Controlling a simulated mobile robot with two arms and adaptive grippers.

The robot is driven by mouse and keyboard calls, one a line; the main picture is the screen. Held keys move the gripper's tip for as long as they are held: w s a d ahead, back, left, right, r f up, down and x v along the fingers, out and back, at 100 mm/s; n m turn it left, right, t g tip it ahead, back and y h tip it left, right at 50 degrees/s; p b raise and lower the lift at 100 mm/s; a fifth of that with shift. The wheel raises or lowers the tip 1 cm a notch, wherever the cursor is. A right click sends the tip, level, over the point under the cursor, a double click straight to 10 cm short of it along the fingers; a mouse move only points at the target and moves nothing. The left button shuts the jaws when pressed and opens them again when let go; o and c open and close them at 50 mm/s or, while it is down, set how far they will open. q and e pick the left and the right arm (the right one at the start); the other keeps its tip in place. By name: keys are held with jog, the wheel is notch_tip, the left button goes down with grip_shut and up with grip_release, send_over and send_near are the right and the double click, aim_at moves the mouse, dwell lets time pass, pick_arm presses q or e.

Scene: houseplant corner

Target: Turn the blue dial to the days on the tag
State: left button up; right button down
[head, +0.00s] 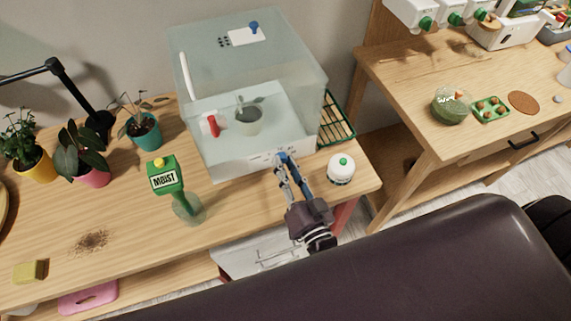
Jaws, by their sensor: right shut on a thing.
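A clear box (245,60) with a white base (235,171) stands on the wooden bench, a potted seedling inside. The blue dial (281,156) is on the base's front panel, with small dark marks beside it. My right gripper (284,162) reaches it from the front and is shut on it, covering most of it. Which mark the dial points to cannot be made out. A white tag (246,36) with a blue knob (254,27) and dark dots beside it shows at the box's upper back; its writing is too small to read. My left gripper is not in view.
Potted plants (92,178) and a black lamp (75,95) are at left. The front bench has free room left of the bottle.

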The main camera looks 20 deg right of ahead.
jog(key=m, duration=0.3)
jog(key=shift+m, duration=0.4)
jog(key=m, duration=0.3)
jog(key=shift+f+m+b, duration=0.1)
jog(key=shift+m+b, duration=0.2)
jog(key=m+b, duration=0.1)
jog(key=m, duration=0.2)
jog(key=shift+m, duration=0.4)
jog(key=shift+m+b, duration=0.65)
jog(key=shift+m, duration=1.55)
jog(key=c, duration=1.7)
grip_release()
jog(key=shift+s, duration=0.1)
